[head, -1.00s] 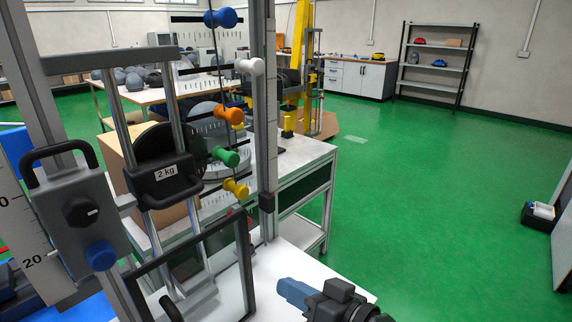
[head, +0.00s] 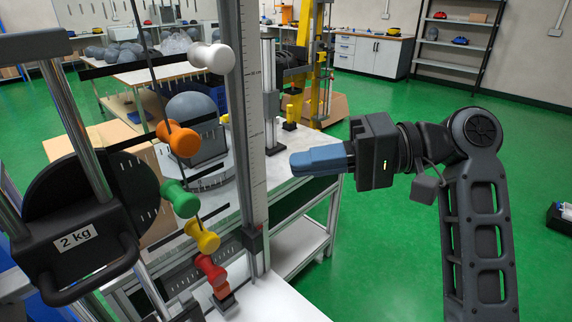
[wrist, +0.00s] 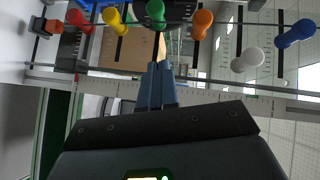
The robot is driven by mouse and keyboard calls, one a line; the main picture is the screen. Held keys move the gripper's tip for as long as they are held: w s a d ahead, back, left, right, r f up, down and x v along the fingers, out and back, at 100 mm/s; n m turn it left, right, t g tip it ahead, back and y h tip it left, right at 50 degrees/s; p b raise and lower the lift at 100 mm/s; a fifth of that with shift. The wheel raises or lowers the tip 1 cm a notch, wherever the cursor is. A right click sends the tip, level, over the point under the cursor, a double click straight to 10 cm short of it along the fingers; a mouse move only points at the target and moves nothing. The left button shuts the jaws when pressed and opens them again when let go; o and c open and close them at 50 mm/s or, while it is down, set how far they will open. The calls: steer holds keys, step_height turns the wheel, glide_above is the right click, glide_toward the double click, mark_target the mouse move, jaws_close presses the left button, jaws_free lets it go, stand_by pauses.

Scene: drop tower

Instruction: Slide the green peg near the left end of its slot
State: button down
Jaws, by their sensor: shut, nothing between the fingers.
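The green peg (head: 180,199) sticks out of the tower's peg row, between the orange peg (head: 178,139) above and the yellow peg (head: 203,236) below. Its dark slot shows only in part. In the wrist view the green peg (wrist: 156,12) is at the top edge, with a dark slot strip (wrist: 158,44) running down from it. My gripper (head: 293,164) is shut and empty, pointing left from right of the scale post, apart from the peg. In the wrist view its blue fingertips (wrist: 157,68) lie in line below the green peg.
The upright scale post (head: 246,120) stands between my gripper and the pegs in the head view. A red peg (head: 210,268) is below and a white peg (head: 212,57) above. The 2 kg weight carriage (head: 75,240) is at left.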

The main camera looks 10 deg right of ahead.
mark_target(193, 208)
steer(key=s+p+x, duration=0.1)
steer(key=s+x, duration=0.1)
steer(key=x, duration=1)
steer(key=shift+s+f, duration=0.2)
steer(key=shift+s, duration=0.2)
steer(key=shift+s+a, duration=0.1)
steer(key=shift+a, duration=0.15)
steer(key=s+a+p, duration=0.1)
steer(key=s+a, duration=0.1)
steer(key=a, duration=0.1)
steer(key=shift+r+p, duration=0.15)
steer(key=shift+p, duration=0.25)
steer(key=shift+s+a, duration=0.25)
steer(key=shift+a, duration=0.1)
